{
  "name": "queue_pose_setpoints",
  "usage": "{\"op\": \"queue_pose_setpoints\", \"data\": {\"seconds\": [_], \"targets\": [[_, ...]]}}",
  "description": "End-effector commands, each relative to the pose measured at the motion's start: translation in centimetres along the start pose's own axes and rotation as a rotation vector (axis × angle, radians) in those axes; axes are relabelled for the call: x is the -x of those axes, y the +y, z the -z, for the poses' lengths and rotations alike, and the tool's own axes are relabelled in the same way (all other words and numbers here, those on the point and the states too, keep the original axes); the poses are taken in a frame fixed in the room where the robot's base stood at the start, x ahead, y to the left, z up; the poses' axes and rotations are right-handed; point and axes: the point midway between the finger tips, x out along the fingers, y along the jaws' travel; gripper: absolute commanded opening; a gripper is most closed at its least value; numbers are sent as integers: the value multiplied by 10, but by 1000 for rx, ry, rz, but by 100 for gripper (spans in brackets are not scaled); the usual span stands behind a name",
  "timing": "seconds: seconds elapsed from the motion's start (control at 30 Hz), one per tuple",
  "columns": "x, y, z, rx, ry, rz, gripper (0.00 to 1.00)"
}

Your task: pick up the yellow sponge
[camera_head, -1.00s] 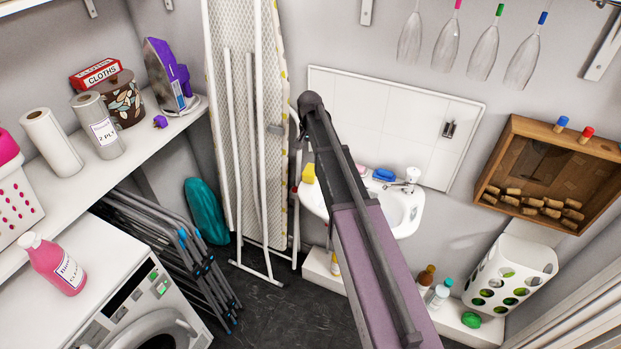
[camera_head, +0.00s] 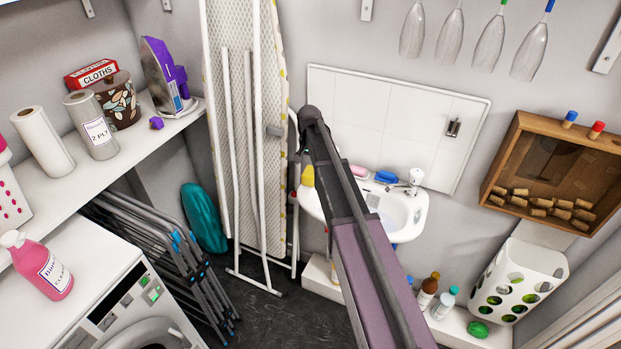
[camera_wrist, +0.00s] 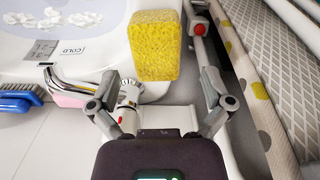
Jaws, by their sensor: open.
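The yellow sponge (camera_wrist: 154,46) is large in the wrist view, at the edge of the white sink (camera_wrist: 95,75), by the tap (camera_wrist: 80,88). In the head view the sponge (camera_head: 308,175) is at the left end of the sink (camera_head: 412,212), partly hidden by my arm. My gripper (camera_wrist: 163,92) is open and empty. Its two fingers are spread, and the sponge shows beyond and between them in the picture. I see no contact with it. In the head view my arm hides the gripper's fingers.
A blue brush (camera_wrist: 18,104) and a pink item (camera_head: 358,172) lie at the back of the sink. The folded ironing board (camera_head: 240,130) stands close to the left of the sponge. Bottles (camera_head: 428,292) stand on a low ledge below.

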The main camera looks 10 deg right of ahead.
Motion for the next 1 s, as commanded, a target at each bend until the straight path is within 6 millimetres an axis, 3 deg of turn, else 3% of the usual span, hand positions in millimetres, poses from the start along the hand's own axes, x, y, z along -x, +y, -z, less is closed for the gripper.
{"op": "queue_pose_setpoints", "data": {"seconds": [0.37,1.0], "targets": [[-5,1,0,0,0,0,100],[-50,4,1,0,0,0,100]]}}
